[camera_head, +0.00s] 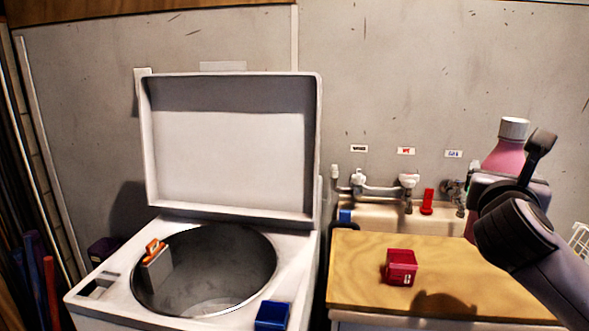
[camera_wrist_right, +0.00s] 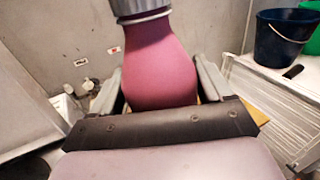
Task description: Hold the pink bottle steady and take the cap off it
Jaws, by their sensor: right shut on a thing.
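My right gripper (camera_wrist_right: 160,88) is shut on the bottle, one finger on each side. In the head view the right arm hides much of the bottle, which appears to be above the wooden counter. My left gripper is in neither view.
An open-lidded washer (camera_head: 100,290) stands at left. A wooden counter (camera_head: 350,270) holds a red box (camera_head: 401,267). A blue box (camera_head: 272,316) sits at the washer's front edge. Taps (camera_head: 358,183) are on the wall behind. A dark blue bucket (camera_wrist_right: 283,38) is at right.

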